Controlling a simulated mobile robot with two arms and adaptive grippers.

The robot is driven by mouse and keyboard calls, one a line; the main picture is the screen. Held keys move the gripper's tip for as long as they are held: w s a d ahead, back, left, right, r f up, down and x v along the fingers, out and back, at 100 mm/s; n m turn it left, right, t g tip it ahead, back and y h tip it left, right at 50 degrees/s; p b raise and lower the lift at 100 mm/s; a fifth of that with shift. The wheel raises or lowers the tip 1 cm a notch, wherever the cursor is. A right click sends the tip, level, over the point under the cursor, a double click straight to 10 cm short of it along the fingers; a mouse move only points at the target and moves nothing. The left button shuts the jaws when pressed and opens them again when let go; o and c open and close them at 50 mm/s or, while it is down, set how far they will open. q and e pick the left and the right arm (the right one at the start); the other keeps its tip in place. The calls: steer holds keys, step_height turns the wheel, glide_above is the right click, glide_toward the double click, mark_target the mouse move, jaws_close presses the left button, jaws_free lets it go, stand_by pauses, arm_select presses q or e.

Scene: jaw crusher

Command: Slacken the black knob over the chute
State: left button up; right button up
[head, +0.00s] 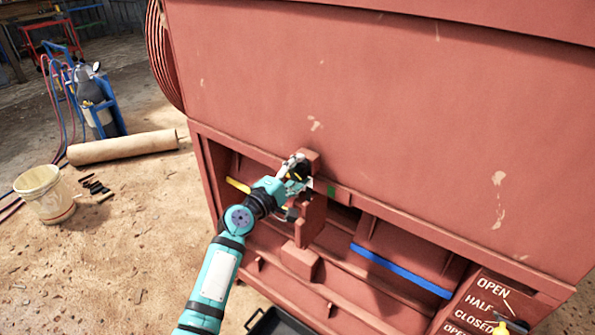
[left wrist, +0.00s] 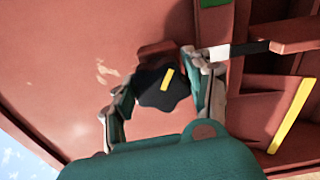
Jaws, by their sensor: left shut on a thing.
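The black knob (left wrist: 152,92) is lobed and carries a yellow stripe; it sits on a red block on the crusher's front. In the head view the black knob (head: 303,172) is mostly covered by my gripper. My left gripper (head: 296,179) reaches it from the lower left. In the left wrist view the fingers of my left gripper (left wrist: 160,84) stand on both sides of the knob and are shut on it. The stripe leans a little to the right. The chute opening (head: 345,218) lies below, partly hidden by a red bracket. My right gripper is not in view.
A blue strip (head: 400,271) crosses the front. A yellow bar (head: 238,185) shows left of my gripper. A yellow-topped control (head: 502,328) sits beside OPEN, HALF, CLOSED lettering.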

arm_select(q)
steer(key=o, duration=1.2)
steer(key=shift+a, duration=0.1)
steer(key=v, duration=1.2)
